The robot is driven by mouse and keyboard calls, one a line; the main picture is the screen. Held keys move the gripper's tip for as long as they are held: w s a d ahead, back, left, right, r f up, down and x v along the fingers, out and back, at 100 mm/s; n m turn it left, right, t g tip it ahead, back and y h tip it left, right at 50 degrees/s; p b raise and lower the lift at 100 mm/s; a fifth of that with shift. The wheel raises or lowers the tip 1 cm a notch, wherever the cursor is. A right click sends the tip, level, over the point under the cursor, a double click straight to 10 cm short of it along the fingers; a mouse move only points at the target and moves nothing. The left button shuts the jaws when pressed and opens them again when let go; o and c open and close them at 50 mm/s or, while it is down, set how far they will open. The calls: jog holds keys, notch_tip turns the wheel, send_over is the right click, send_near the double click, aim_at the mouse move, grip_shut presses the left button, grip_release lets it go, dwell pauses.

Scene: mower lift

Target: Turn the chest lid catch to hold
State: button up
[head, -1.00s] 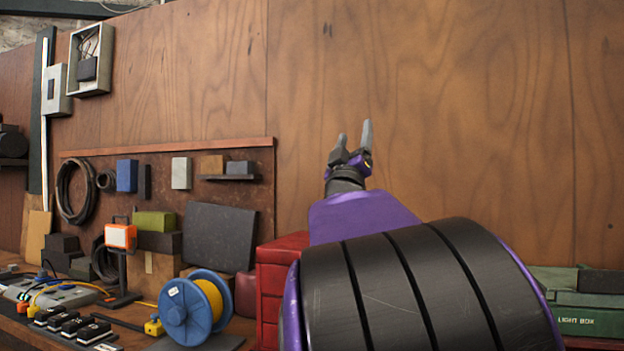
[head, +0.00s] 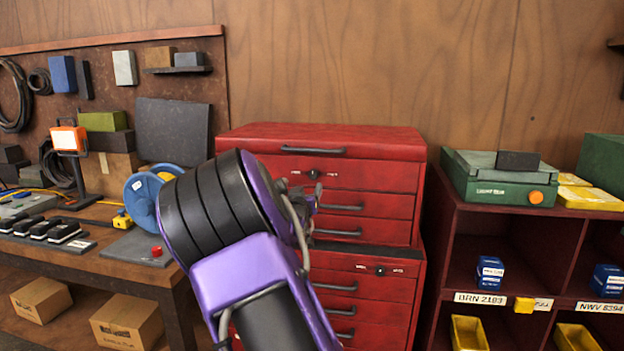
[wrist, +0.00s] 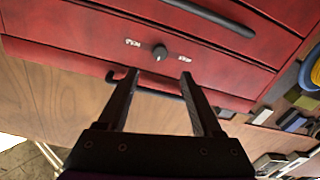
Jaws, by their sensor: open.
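The red chest (head: 385,180) stands beyond my arm. Its lid catch (head: 313,175) is a small dark knob on the front, below the lid handle, with a small pale label on each side. In the wrist view, which looks upside down, the lid catch (wrist: 160,52) lies ahead of my fingers, roughly centred between them and apart from them. The labels are too small to read surely. My gripper (wrist: 158,77) is open and empty, its two fingers pointing at the chest front. In the head view my gripper (head: 313,195) is partly hidden by my arm, close below the catch.
A similar knob (head: 381,270) sits on the lower red cabinet. A workbench (head: 120,262) with a blue cable reel (head: 146,205) stands left. A dark red shelf (head: 487,221) with a green box (head: 480,185) stands right. The lid handle (head: 312,150) juts out above the catch.

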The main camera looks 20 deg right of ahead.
aim_at(313, 176)
jog(key=x, duration=1)
jog(key=shift+w+d+r+p, duration=0.1)
jog(key=shift+w+d+p, duration=0.15)
jog(key=shift+p, duration=0.15)
jog(key=shift+a, duration=0.1)
grip_shut()
